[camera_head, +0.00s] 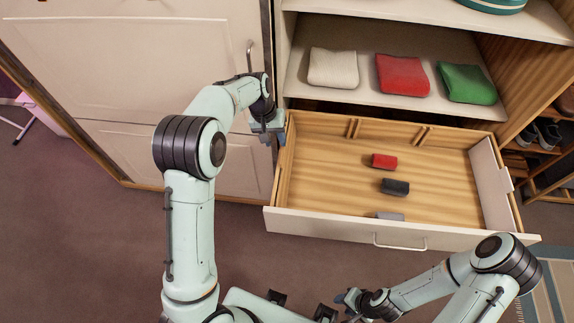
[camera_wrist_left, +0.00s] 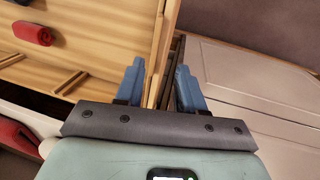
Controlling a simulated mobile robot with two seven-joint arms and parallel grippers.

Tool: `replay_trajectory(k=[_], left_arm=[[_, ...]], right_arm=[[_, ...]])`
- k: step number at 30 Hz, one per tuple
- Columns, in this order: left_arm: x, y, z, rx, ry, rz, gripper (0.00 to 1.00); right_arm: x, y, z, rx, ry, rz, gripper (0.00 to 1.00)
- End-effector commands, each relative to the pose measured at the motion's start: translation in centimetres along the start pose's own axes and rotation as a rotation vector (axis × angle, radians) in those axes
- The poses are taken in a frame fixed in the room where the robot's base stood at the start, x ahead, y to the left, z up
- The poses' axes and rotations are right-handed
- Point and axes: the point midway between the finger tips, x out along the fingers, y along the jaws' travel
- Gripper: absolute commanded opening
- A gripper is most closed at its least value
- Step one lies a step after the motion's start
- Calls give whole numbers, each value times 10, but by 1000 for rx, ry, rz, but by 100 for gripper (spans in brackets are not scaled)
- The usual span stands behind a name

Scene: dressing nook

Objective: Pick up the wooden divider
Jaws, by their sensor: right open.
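My left gripper (camera_head: 268,130) is at the back left corner of the open drawer (camera_head: 405,238). In the left wrist view its blue fingers (camera_wrist_left: 158,88) are apart, and a wooden edge (camera_wrist_left: 163,55) that looks like the drawer's left side wall runs between them. I cannot tell whether they touch it. No separate wooden divider can be made out for certain. Short wooden ribs (camera_head: 353,128) stand along the drawer's back wall. My right gripper (camera_head: 350,300) is open, low in front of the drawer, apart from it.
Rolled red (camera_head: 384,161), dark grey (camera_head: 395,187) and light grey (camera_head: 390,216) cloths lie in the drawer. Folded cream (camera_head: 333,69), red (camera_head: 402,75) and green (camera_head: 466,84) cloths lie on the shelf above. A closed cabinet door (camera_head: 120,60) is at left. Shoes (camera_head: 540,132) stand at right.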

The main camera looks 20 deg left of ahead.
Motion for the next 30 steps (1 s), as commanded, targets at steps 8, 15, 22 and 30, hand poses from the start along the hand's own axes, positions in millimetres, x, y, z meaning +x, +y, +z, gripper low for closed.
replay_trajectory(k=[8,15,22,30], left_arm=[[36,8,4,1,-5,-1,38],[52,8,2,0,0,0,38],[52,8,2,0,0,0,19],[52,8,2,0,0,0,0]], right_arm=[[-1,-1,-1,-1,1,0,43],[0,0,-1,0,1,0,43],[0,0,-1,0,1,0,43],[0,0,-1,0,1,0,43]])
